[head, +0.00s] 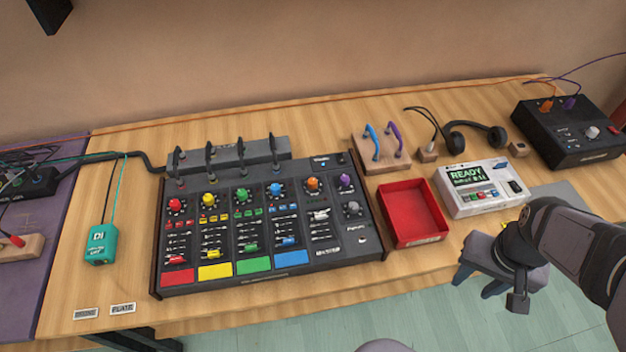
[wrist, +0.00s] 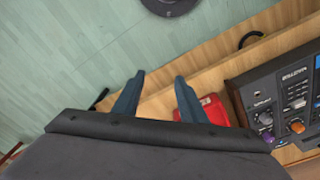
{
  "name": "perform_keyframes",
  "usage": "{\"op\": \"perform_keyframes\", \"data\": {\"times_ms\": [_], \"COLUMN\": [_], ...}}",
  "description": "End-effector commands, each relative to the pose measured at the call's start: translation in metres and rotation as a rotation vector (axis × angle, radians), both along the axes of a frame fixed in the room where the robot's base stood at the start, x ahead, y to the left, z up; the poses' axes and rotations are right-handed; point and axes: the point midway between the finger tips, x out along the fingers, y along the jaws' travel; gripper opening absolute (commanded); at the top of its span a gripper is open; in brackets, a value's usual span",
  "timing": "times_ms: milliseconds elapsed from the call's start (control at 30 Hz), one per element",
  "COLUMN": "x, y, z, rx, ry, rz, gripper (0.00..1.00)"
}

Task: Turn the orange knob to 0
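The orange knob (head: 312,184) sits on the upper right part of the black mixer (head: 330,255), between the blue knob (head: 276,190) and the purple knob (head: 345,181). In the wrist view the orange knob (wrist: 297,126) shows at the right edge, beside the purple knob (wrist: 265,118). Its pointer is too small to read. My gripper (head: 480,288) is off the table's front edge at the right, well away from the knob. In the wrist view my gripper (wrist: 161,84) has its two fingers apart with nothing between them.
A red tray (head: 412,212) lies right of the mixer, and a white device (head: 482,188) reading READY is beyond it. Behind stand a wooden block with blue and purple cables (head: 380,150) and headphones (head: 475,136). Upright plugs (head: 242,153) rise along the mixer's back.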

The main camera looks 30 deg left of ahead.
Motion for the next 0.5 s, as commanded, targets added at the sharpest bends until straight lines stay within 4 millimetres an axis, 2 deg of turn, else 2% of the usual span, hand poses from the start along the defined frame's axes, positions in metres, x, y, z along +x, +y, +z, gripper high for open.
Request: {"op": "perform_keyframes", "data": {"times_ms": [33, 100, 167, 233, 367, 400, 500], "x": [0.018, 0.042, 0.060, 0.076, 0.086, 0.085, 0.076], "y": [0.021, 0.055, 0.091, 0.137, 0.227, 0.253, 0.312], "z": [-0.004, -0.002, -0.001, 0.001, 0.005, 0.007, 0.010], "rx": [0.000, 0.003, 0.007, 0.020, 0.054, 0.067, 0.100], "ry": [-0.022, -0.059, -0.090, -0.129, -0.194, -0.212, -0.249], "rz": [0.044, 0.098, 0.146, 0.201, 0.296, 0.323, 0.376], "gripper": [0.38, 0.38, 0.38, 0.38, 0.38, 0.38, 0.38]}}
